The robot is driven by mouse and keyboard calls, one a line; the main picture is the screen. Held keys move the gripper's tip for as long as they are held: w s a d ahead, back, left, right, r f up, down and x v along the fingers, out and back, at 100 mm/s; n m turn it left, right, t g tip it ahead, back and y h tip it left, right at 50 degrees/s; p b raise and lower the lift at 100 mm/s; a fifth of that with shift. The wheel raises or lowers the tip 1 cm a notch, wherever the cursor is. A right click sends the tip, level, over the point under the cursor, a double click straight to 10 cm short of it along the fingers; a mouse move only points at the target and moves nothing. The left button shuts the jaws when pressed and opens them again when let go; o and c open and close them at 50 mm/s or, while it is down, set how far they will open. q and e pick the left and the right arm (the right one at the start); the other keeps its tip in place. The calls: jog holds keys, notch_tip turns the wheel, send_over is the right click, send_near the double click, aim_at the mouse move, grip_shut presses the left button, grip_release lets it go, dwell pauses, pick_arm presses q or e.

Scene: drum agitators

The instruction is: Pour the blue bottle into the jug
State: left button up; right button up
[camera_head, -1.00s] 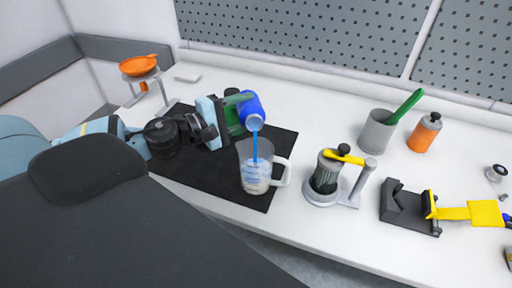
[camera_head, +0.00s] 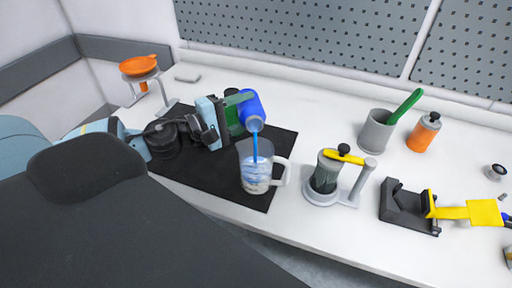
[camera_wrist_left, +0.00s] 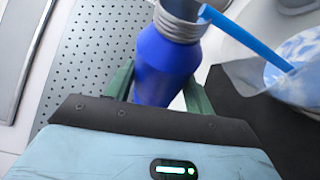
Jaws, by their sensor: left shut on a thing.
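The blue bottle (camera_head: 251,108) is held tilted, its mouth down toward the jug. My left gripper (camera_head: 238,112) is shut on it, one green finger showing on each side in the left wrist view (camera_wrist_left: 160,92). The bottle (camera_wrist_left: 163,66) shows there with a grey threaded neck. A blue stream (camera_head: 255,145) runs from the mouth down into the clear jug (camera_head: 256,166). The jug stands on the black mat (camera_head: 195,170), handle to the right, with blue and white contents low inside. Its rim also shows in the wrist view (camera_wrist_left: 258,78). My right gripper is not in view.
Right of the jug stands a press-like device (camera_head: 326,176) with a yellow lever. Farther right are a grey cup (camera_head: 376,132) with a green tool, an orange bottle (camera_head: 423,134) and a black-and-yellow device (camera_head: 408,210). An orange dish on a stand (camera_head: 138,66) is at left.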

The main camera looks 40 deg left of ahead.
pick_arm(q)
jog(key=shift+d+r, duration=0.1)
jog(key=shift+r, duration=0.05)
dwell(0.3)
jog(key=shift+s, duration=0.1)
jog(key=shift+r+m, duration=0.15)
jog(key=shift+m, duration=0.25)
dwell(0.5)
jog(key=shift+w+a+f+n+g, duration=0.15)
jog(key=shift+w+a+f+n, duration=0.1)
jog(key=shift+f+n, duration=0.25)
jog(key=shift+w+a+f+n+g, duration=0.1)
jog(key=shift+w+f+n+g, duration=0.1)
jog(key=shift+f+n, duration=0.3)
jog(key=shift+r, duration=0.25)
jog(key=shift+r+n, duration=0.15)
jog(key=shift+n, duration=0.15)
